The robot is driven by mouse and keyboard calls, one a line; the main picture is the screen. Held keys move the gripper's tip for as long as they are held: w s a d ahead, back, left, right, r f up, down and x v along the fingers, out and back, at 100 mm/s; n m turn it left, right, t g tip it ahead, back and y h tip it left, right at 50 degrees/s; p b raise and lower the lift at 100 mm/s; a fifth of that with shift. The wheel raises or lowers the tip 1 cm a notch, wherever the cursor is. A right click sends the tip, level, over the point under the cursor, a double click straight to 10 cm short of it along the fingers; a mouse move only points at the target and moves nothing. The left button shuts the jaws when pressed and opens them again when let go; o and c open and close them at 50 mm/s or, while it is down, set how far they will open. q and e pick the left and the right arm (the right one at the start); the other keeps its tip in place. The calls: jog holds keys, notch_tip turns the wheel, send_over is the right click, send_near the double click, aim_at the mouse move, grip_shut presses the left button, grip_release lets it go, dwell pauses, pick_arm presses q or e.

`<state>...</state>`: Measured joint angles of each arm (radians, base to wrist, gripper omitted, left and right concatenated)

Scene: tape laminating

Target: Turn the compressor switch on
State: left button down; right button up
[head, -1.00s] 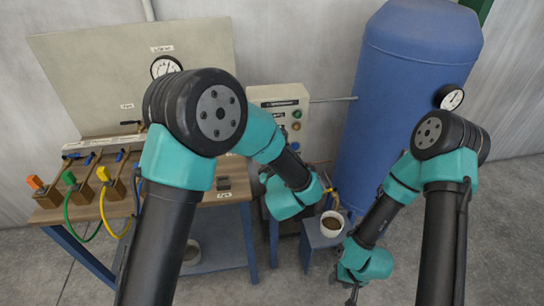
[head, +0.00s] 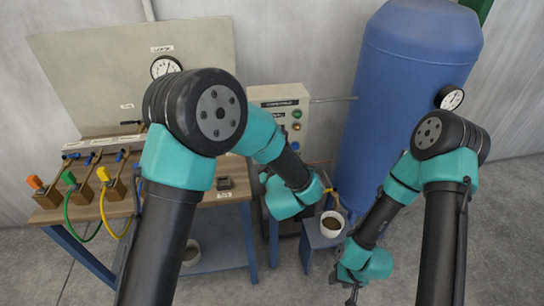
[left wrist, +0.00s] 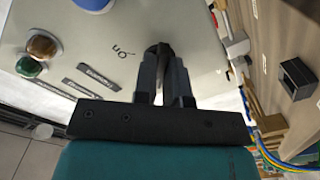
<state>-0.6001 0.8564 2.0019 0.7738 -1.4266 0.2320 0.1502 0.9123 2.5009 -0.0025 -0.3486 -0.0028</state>
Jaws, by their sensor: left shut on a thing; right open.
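The compressor's control box (head: 268,94) stands behind my left arm in the head view. Its pale front panel (left wrist: 100,30) fills the upper left of the left wrist view, with an amber button (left wrist: 43,45), a green button (left wrist: 29,67), a blue round part (left wrist: 92,3) and dark labels. My left gripper (left wrist: 163,62) is at the panel, shut on a dark switch knob (left wrist: 158,50) that its fingers mostly hide. Small marks are printed beside it; the switch's setting cannot be read. My right gripper (head: 352,293) hangs low at the front right, open and away from the box.
A blue tank (head: 405,90) with a gauge (head: 451,97) stands right of the box. A white cup (head: 331,223) sits on a low blue stand (head: 312,240) below. A workbench (head: 95,210) with coloured valves and hoses is at left.

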pick_arm(q)
jog(key=shift+a+m, duration=0.1)
jog(key=shift+m, duration=8.8)
jog(key=c, duration=1.2)
grip_release()
jog(key=shift+s, duration=0.1)
